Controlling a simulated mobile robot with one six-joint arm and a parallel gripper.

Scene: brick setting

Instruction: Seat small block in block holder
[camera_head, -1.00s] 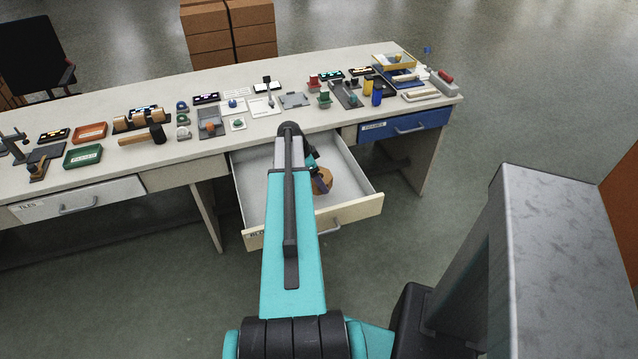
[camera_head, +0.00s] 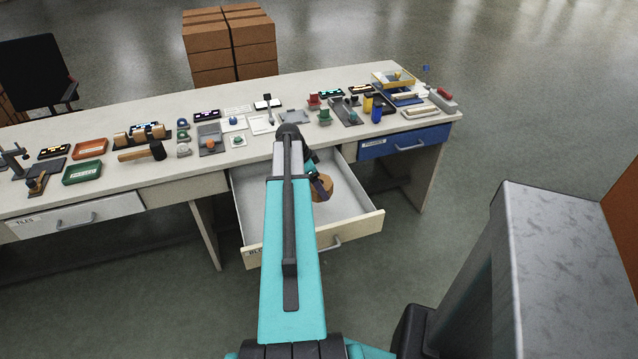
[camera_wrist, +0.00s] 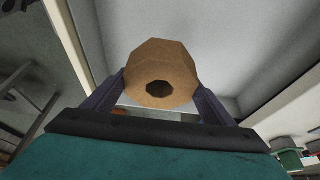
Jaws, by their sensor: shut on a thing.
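A brown, faceted block (camera_wrist: 160,65) with a dark hole in its near face sits between the two dark fingers of my gripper (camera_wrist: 160,98) in the wrist view. My gripper is shut on it. In the head view the brown block (camera_head: 322,188) shows at my gripper (camera_head: 320,184), over the open white drawer (camera_head: 262,206); its height above the drawer floor is hard to judge. My arm hides part of the drawer. I cannot tell for certain which of the small fixtures on the bench is the block holder.
The white bench (camera_head: 110,196) carries several small fixtures, an orange tray (camera_head: 90,148), a green tray (camera_head: 82,173) and a mallet (camera_head: 145,152). A blue drawer (camera_head: 402,146) is shut at the right. The open drawer's front (camera_head: 352,230) juts out below my arm.

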